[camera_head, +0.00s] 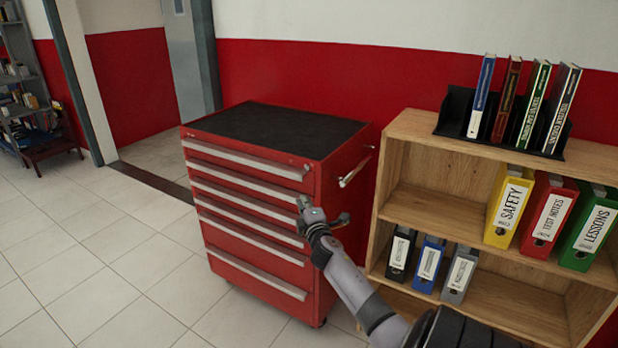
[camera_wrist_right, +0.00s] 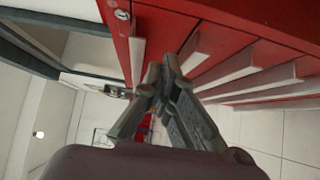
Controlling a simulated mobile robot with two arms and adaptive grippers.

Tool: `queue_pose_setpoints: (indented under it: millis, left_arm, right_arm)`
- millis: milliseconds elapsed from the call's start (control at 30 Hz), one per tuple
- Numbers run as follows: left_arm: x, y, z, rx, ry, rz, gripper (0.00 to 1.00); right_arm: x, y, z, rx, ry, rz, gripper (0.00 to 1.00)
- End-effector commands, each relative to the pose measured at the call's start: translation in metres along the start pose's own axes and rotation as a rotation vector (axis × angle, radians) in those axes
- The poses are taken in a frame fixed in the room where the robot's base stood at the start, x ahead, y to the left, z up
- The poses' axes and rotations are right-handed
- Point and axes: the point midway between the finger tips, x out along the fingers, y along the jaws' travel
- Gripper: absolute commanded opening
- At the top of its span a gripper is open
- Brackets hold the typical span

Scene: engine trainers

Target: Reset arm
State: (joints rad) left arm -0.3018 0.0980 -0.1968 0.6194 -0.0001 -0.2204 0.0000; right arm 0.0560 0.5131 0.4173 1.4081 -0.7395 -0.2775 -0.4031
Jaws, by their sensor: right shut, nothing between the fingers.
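My right arm comes in from the bottom right in the head view. Its gripper (camera_head: 304,205) is in front of the upper drawers of a red tool cabinet (camera_head: 328,258), near the cabinet's right front edge. In the right wrist view the gripper's fingers (camera_wrist_right: 161,75) are together with nothing between them. They are beside the drawer handles (camera_wrist_right: 205,55); I cannot tell whether they touch. All the cabinet drawers look closed. My left gripper is not in view.
A wooden shelf (camera_head: 434,213) with several binders and a black book rack (camera_head: 452,122) stands close to the right of the cabinet. The tiled floor (camera_head: 100,255) at the left is clear. A grey shelf (camera_head: 28,112) and an open doorway are at the back left.

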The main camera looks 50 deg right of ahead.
Motion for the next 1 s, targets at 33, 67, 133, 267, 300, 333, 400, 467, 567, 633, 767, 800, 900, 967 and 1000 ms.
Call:
queue_pose_setpoints:
  millis: [33,67,133,267,300,333,400,467,567,633,767,800,900,967,1000]
  left_arm:
    - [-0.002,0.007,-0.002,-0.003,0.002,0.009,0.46]
    - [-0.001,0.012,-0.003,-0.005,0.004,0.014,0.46]
    - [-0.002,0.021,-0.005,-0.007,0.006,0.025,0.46]
    - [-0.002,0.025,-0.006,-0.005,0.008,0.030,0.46]
    - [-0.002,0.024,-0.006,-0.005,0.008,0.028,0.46]
    - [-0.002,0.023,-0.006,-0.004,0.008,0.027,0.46]
    - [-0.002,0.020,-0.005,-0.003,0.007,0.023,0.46]
    - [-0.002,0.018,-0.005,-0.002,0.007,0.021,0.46]
    - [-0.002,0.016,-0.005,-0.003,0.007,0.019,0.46]
    - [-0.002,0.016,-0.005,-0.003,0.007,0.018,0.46]
    - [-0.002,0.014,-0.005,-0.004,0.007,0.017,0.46]
    - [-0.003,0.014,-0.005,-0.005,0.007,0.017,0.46]
    - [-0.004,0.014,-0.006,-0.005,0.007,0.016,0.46]
    - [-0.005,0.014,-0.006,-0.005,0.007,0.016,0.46]
    - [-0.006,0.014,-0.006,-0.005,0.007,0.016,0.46]
  right_arm:
    - [-0.010,0.001,0.000,-0.001,0.002,0.000,0.00]
    - [-0.015,0.000,0.000,-0.001,0.002,-0.001,0.00]
    - [-0.027,0.000,-0.001,-0.001,0.002,0.000,0.00]
    - [-0.045,-0.001,-0.001,-0.001,0.002,-0.001,0.00]
    - [-0.049,0.000,-0.001,0.000,0.002,0.000,0.00]
    - [-0.051,0.000,-0.001,0.000,0.001,0.000,0.00]
    - [-0.055,0.000,0.000,0.000,0.001,0.000,0.00]
    - [-0.057,0.000,0.000,0.000,0.000,0.000,0.00]
    - [-0.058,0.000,0.000,0.000,0.000,0.001,0.00]
    - [-0.058,0.000,0.000,0.000,0.000,0.001,0.00]
    - [-0.058,-0.008,-0.002,0.007,0.003,-0.016,0.00]
    - [-0.060,-0.018,-0.004,0.016,0.006,-0.034,0.00]
    - [-0.068,-0.062,-0.011,0.060,0.018,-0.120,0.00]
    - [-0.077,-0.100,-0.018,0.095,0.026,-0.195,0.00]
    - [-0.087,-0.128,-0.023,0.125,0.029,-0.251,0.00]
